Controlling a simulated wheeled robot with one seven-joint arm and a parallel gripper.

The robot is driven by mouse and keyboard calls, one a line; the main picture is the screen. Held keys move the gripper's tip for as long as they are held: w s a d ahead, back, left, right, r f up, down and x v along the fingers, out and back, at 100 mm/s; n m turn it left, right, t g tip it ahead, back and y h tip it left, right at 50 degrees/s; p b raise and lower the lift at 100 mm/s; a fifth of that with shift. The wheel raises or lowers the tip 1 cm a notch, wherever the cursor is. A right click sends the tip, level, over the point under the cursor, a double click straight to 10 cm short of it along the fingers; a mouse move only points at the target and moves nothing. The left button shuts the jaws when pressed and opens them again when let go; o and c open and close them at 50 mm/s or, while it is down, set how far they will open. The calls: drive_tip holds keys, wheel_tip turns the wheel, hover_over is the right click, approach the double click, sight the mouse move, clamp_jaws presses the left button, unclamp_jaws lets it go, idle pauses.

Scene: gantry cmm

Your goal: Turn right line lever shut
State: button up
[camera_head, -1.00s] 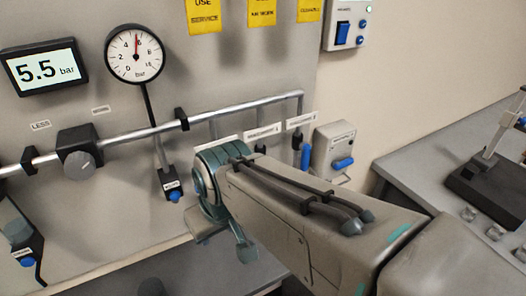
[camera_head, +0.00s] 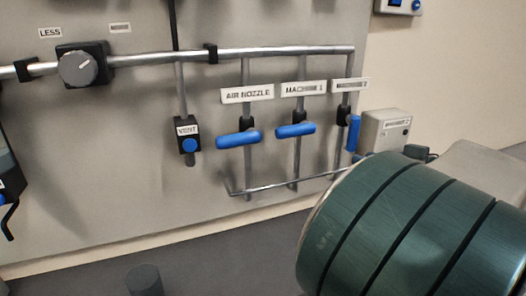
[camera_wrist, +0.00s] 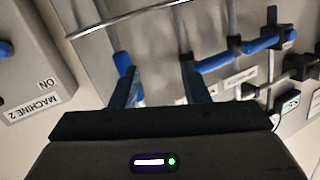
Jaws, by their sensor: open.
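The right line lever (camera_head: 353,133) is blue and hangs upright, in line with its pipe, below the rightmost label. In the wrist view, which is turned over, a blue lever (camera_wrist: 122,62) that appears to be the same one shows at the tip of the left finger. My gripper (camera_wrist: 162,80) is open, its two dark fingers pointing toward the panel. Nothing is seen held between them. I cannot tell whether the left finger touches the lever.
The air nozzle lever (camera_head: 238,138) and machine 1 lever (camera_head: 296,130) lie crosswise to their pipes, left of the right lever. A vent valve (camera_head: 188,140) and a regulator knob (camera_head: 78,68) are farther left. A grey box (camera_head: 386,130) stands close on the right.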

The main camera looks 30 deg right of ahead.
sight(353, 138)
drive_tip(key=s+d+t+h+b, duration=0.1)
drive_tip(key=s+d+t+h, duration=0.1)
drive_tip(key=s+d, duration=0.25)
drive_tip(key=shift+n, duration=0.3)
drive_tip(key=w, duration=0.4)
drive_tip(key=w+p, duration=0.1)
drive_tip(key=w, duration=0.9)
drive_tip(key=shift+a+r, duration=0.2)
drive_tip(key=shift+a, duration=0.15)
